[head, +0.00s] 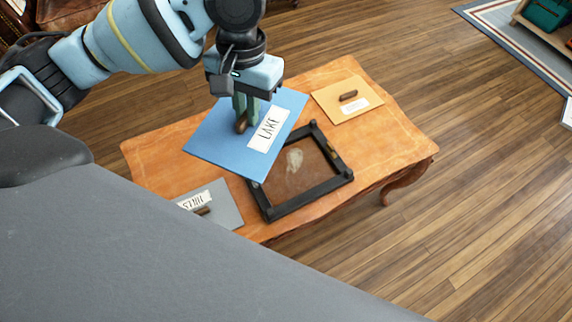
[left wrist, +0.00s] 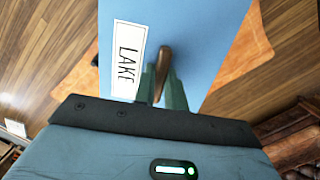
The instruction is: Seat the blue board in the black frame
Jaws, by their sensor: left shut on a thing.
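The blue board (head: 217,143) has a white label reading LAKE and a brown handle. My left gripper (head: 241,124) is shut on that handle and holds the board over the table, where it covers the upper left corner of the black frame. In the left wrist view the board (left wrist: 205,35) fills the middle, with the handle between the fingers of the left gripper (left wrist: 162,82). The black frame (head: 311,199) lies on the table with a brown inside and a pale patch in it. The gap between board and frame cannot be judged. My right gripper is not in view.
The wooden table (head: 393,133) has curved edges. A yellow-orange board (head: 335,99) with a handle and label lies at its back right. A grey board (head: 222,201) with a label lies at the front left, partly hidden by my body. The table's right end is clear.

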